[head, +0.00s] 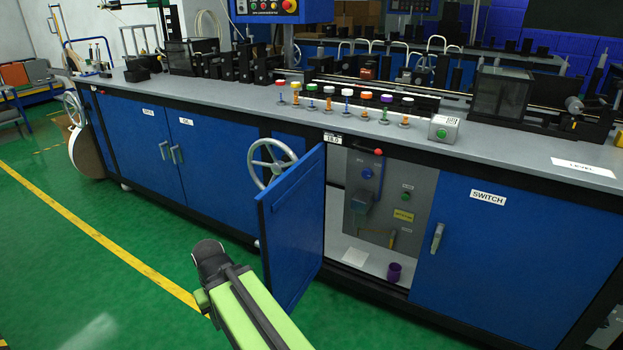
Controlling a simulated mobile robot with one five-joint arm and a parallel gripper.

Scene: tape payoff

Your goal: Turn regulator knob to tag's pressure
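A small white tag (333,139) is fixed to the bench's front edge above the open cabinet; its number looks like 18.0, but the print is small. Inside the cabinet is a grey panel (376,235). A round blue knob (367,172) sits high on it, and a blue-grey box-like part (362,201) below; I cannot tell which is the regulator knob. No pressure reading is legible. My gripper (209,256) is the dark end of my green arm, in front of and left of the open door, apart from the panel. Its fingers cannot be made out.
The blue cabinet door (292,225) stands open towards me, between my gripper and the panel. A red-tipped lever (378,152) juts out above the opening. A purple cup (394,272) stands on the cabinet floor. A handwheel (270,160) is behind the door.

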